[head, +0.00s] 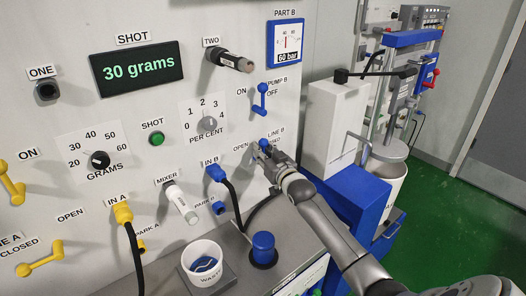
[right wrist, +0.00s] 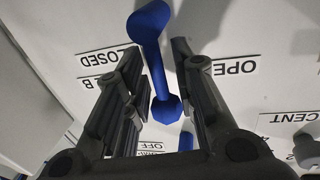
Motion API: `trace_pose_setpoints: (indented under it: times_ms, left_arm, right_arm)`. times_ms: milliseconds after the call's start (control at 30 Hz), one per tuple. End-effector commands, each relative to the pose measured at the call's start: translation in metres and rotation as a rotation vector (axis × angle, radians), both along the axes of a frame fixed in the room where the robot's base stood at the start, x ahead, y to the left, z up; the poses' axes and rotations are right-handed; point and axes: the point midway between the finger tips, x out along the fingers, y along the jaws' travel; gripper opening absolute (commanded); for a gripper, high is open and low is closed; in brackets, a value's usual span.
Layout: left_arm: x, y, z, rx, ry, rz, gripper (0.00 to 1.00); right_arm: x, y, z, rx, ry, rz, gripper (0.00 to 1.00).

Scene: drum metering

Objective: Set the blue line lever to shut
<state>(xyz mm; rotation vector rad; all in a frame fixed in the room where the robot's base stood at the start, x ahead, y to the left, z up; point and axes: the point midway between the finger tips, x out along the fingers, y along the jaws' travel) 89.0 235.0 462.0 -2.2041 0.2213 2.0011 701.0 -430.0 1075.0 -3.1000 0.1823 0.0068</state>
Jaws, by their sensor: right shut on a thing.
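The blue line lever (head: 263,142) is on the panel at the LINE B label, mostly hidden behind my right gripper (head: 266,152) in the head view. The right wrist view shows more of the blue lever (right wrist: 157,62), with a thick round end at the top and a faceted end at the bottom. It lies between the CLOSED label (right wrist: 97,56) on the left and the OPEN label (right wrist: 235,66) on the right, labels upside down. My right gripper's fingers are on either side of it, shut on it. My left gripper is not in view.
Just above is the blue pump B lever (head: 261,98). Left and below are the blue IN B plug (head: 215,172) with its black hose and the white mixer nozzle (head: 181,203). A waste cup (head: 203,262) and blue cylinder (head: 263,248) stand on the ledge below.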

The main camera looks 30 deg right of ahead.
Motion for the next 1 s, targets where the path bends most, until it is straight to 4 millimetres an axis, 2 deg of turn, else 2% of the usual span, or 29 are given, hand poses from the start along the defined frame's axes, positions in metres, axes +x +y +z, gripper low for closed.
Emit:
trace_pose_setpoints:
  times_ms: [267,500,1000]
  left_arm:
    - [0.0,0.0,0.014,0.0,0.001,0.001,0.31]
    - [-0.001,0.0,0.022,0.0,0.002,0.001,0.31]
    - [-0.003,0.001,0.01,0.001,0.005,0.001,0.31]
  right_arm:
    - [0.001,-0.007,0.001,0.165,0.016,-0.002,0.0]
    - [0.001,-0.015,-0.003,0.385,0.033,-0.002,0.0]
    - [0.003,-0.032,-0.019,0.86,0.068,-0.001,0.0]
